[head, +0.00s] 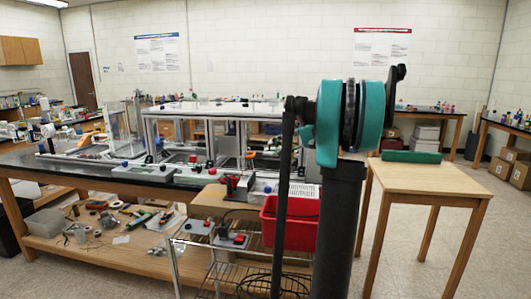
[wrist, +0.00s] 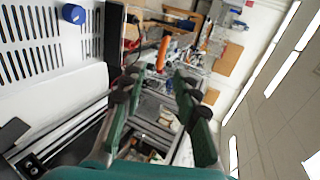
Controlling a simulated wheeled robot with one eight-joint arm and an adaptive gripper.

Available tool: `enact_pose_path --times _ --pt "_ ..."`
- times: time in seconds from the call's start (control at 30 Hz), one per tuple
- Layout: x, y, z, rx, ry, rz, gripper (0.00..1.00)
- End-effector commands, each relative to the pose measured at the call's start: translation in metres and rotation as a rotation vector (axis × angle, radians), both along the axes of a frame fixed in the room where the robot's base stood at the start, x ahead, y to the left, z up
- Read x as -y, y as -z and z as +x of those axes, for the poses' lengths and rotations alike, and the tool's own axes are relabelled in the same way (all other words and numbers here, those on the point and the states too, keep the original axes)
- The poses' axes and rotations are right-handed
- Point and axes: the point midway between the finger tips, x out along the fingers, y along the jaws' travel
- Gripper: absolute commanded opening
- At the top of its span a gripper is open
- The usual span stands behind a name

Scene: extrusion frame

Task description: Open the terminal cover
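I cannot pick out the terminal cover for certain in either view. The extrusion frame (head: 215,110) with clear panels stands on the dark bench in the head view. In the wrist view a white slotted panel (wrist: 50,75) with a blue knob (wrist: 74,14) is at the upper left, beside my gripper. My gripper (wrist: 158,86) has its two green, dark-tipped fingers spread apart, with nothing held between them. It touches nothing that I can see. My gripper does not show clearly in the head view, where my arm hides part of the bench's right end.
A wire rack with a red bin (head: 290,222) stands before the bench (head: 60,168). A small wooden table (head: 430,180) bearing a green long object (head: 411,156) is at the right. Loose tools lie on the bench's lower shelf. Open floor lies at the far right.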

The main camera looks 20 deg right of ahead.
Motion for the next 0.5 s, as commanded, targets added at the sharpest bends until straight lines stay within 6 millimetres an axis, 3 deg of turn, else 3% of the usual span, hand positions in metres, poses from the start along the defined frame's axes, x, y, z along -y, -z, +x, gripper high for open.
enact_pose_path --times 0.2,0.5 --pt "0.021 -0.010 -0.010 -0.002 -0.001 0.000 0.31" --pt "0.025 -0.012 -0.013 -0.001 -0.002 -0.001 0.31"
